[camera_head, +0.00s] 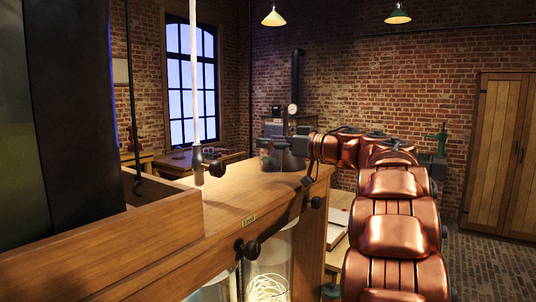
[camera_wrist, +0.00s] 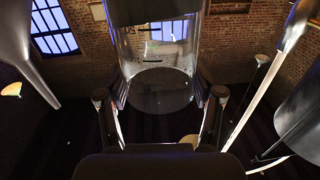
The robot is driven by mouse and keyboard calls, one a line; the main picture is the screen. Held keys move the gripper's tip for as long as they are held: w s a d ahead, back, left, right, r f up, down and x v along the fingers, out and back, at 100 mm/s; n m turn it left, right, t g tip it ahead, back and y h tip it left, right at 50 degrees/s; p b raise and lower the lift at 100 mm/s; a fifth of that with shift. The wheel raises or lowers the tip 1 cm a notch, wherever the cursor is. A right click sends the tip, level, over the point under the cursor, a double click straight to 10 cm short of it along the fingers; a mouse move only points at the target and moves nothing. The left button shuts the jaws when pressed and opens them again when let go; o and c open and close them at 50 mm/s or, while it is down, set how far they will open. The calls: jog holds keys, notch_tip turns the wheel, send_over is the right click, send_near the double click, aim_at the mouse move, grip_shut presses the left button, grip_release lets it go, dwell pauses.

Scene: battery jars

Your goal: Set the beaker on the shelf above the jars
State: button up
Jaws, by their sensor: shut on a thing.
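My gripper (camera_head: 284,150) is at the far end of the wooden shelf (camera_head: 250,194) in the head view. It is shut on the beaker (camera_head: 267,155), which looks small, dark and see-through there. In the wrist view the beaker (camera_wrist: 160,58) is a clear glass cylinder between the two fingers, with its round end toward the camera. The head view does not show clearly whether the beaker touches the shelf top. A glass jar (camera_head: 270,262) with pale coiled strands inside stands below the shelf.
A glass rod (camera_head: 193,70) with a dark fitting hangs over the shelf's left part. A wooden ledge (camera_head: 100,240) and a dark panel (camera_head: 75,110) fill the left. Black knobs (camera_head: 250,250) stick out from the shelf's front. The middle of the shelf top is clear.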

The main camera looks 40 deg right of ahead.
aim_at(281, 155)
jog(key=shift+f, duration=1.6)
jog(key=shift+f, duration=0.15)
jog(key=o, duration=1.2)
jog(key=shift+s+d, duration=0.1)
jog(key=shift+s, duration=0.2)
jog(key=b+v, duration=0.2)
jog(key=v, duration=0.9)
jog(key=shift+s, duration=0.25)
